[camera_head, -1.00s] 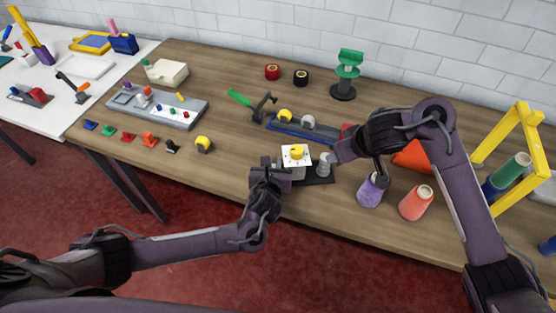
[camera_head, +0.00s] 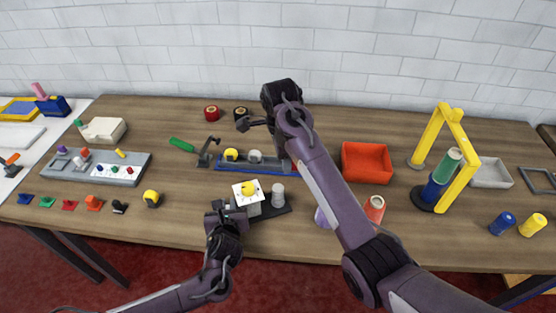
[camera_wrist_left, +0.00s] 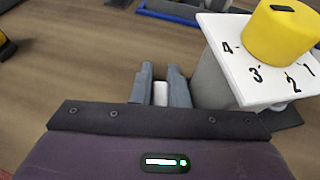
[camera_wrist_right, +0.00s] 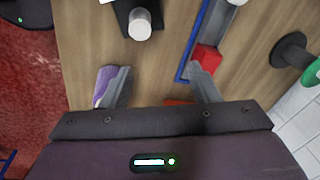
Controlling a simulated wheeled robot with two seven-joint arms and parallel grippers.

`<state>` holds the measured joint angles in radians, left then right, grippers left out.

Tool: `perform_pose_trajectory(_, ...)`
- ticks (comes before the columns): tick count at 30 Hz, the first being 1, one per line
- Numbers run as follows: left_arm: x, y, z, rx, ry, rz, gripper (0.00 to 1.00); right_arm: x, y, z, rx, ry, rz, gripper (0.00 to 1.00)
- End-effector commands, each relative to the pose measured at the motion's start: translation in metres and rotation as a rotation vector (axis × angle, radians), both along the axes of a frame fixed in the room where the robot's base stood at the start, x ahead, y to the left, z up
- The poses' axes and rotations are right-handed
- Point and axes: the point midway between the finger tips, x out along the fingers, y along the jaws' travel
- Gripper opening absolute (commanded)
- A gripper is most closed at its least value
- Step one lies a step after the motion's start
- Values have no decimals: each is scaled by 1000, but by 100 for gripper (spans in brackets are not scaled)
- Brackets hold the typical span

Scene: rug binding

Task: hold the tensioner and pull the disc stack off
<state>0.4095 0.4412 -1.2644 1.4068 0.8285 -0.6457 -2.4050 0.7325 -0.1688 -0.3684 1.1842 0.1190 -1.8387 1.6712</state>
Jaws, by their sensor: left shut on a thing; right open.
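The tensioner is a grey block with a white numbered plate (camera_head: 247,192) and a yellow knob (camera_head: 248,187); both also show in the left wrist view. A grey ribbed disc stack (camera_head: 278,195) stands beside it on a black base (camera_head: 270,215); its round top shows in the right wrist view (camera_wrist_right: 139,24). My left gripper (camera_head: 221,206) is at the tensioner's left side. Its fingers (camera_wrist_left: 160,92) are shut on a small pale part there.
A blue tray (camera_head: 265,169) with a yellow and a grey part lies behind the tensioner. A purple cone (camera_head: 321,217), partly behind my right arm, and a salmon cone (camera_head: 375,208) stand right. Further right are a red bin (camera_head: 366,162) and a yellow frame (camera_head: 468,165).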

Motion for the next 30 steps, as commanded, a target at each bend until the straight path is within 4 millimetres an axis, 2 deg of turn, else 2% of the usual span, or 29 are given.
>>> perform_pose_trajectory(4, 0, 1, 0, 1, 0, 2, 0, -15, 12, -2, 49, 86, -115, 55)
perform_pose_trajectory(11, 0, 1, 0, 1, 0, 2, 0, -20, 14, -17, 63, 117, -155, 55)
perform_pose_trajectory(24, 0, 1, 0, 1, 0, 2, 0, -20, 14, -97, 62, 116, -151, 55)
perform_pose_trajectory(30, 0, 1, 0, 1, 0, 2, 0, -19, 14, -117, 62, 114, -151, 55)
